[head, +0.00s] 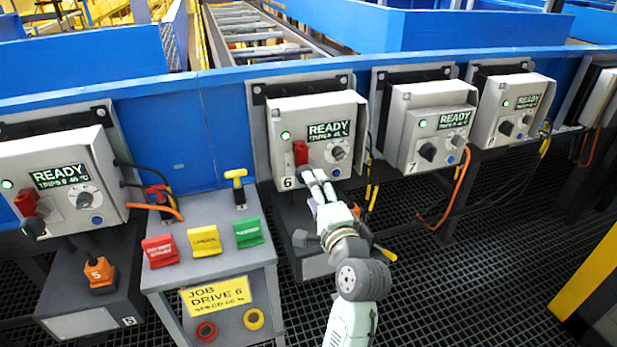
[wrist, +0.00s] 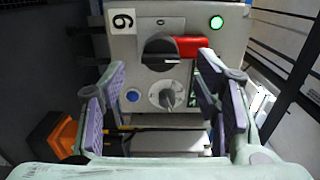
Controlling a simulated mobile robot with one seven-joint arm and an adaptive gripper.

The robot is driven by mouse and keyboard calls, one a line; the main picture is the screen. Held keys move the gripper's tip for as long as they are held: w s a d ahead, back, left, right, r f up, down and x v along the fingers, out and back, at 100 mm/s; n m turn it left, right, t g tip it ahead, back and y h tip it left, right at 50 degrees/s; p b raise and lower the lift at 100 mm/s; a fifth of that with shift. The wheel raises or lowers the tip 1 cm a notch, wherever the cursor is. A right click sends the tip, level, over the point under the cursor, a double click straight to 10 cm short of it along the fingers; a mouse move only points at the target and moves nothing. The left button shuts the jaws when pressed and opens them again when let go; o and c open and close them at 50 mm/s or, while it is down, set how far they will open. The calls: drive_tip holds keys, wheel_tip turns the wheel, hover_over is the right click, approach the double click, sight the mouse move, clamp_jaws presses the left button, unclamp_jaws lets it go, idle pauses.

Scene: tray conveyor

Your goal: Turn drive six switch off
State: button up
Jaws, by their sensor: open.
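The drive six box (head: 287,113) is grey, with a lit green lamp and a screen reading READY. Its switch (head: 301,153) shows red with a dark part below. In the wrist view, which is turned sideways, the switch (wrist: 160,50) is a round black knob with a pale line pointing right, beside a red block (wrist: 193,47). My gripper (head: 318,178) is just below and in front of the box. In the wrist view my gripper (wrist: 162,82) is open and empty, its fingers either side of the panel's lower part; the switch is ahead, apparently untouched.
A grey dial (wrist: 166,96) and a blue button (wrist: 132,96) sit close to the switch. Drive five (head: 60,180) is left, drive seven (head: 430,125) right. A stand (head: 215,275) with coloured tags and a JOB DRIVE 6 label is left of my arm. Cables (head: 460,185) hang right.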

drive_tip(key=shift+p+x, duration=0.35)
drive_tip(key=shift+x, duration=1.95)
drive_tip(key=c, duration=1.1)
drive_tip(key=shift+c, duration=0.2)
drive_tip(key=shift+n+b, duration=3.65)
drive_tip(key=shift+n, duration=5.35)
